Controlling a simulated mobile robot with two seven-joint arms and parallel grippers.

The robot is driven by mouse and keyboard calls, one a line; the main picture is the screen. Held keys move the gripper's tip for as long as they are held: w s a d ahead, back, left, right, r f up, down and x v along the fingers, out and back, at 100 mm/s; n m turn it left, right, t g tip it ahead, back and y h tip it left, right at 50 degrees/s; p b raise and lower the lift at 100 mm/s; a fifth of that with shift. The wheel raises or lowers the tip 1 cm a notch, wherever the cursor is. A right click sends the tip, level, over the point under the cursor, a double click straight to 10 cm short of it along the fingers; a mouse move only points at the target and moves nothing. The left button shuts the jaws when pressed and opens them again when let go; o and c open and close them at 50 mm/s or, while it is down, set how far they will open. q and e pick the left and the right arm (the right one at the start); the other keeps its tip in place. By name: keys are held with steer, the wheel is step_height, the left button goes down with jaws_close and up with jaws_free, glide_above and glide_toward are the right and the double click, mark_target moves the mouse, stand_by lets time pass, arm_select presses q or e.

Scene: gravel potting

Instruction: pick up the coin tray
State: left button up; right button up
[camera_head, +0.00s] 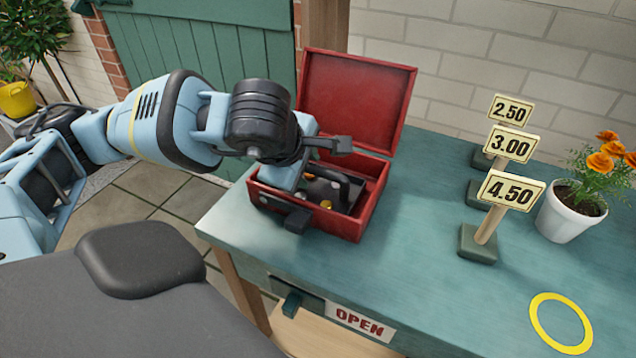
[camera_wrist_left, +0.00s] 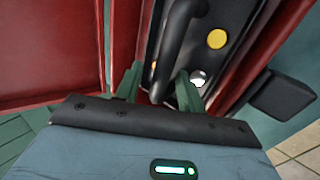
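The black coin tray (camera_head: 347,198) sits inside the open red box, with a few coins in it and a dark raised handle (camera_head: 343,182). In the left wrist view the tray (camera_wrist_left: 228,62) shows yellow and silver coins, and its handle (camera_wrist_left: 180,40) runs down between my fingers. My left gripper (camera_head: 305,186) reaches down into the box; its fingertips are largely hidden in the head view. In the left wrist view the green fingers of the gripper (camera_wrist_left: 158,88) stand apart on either side of the handle, with gaps visible. My right gripper is not in view.
The red box (camera_head: 345,228) stands on the teal table (camera_head: 420,230), its lid (camera_head: 355,98) raised behind. Price signs (camera_head: 511,190) and a white flower pot (camera_head: 570,215) stand to the right. A yellow ring (camera_head: 561,322) lies at the front right. The table's middle is clear.

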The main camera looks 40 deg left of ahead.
arm_select(q)
jaws_close()
steer(key=shift+r, duration=0.1)
step_height(320, 180, up, 10)
steer(key=shift+f+p, duration=0.1)
steer(key=shift+p, duration=0.3)
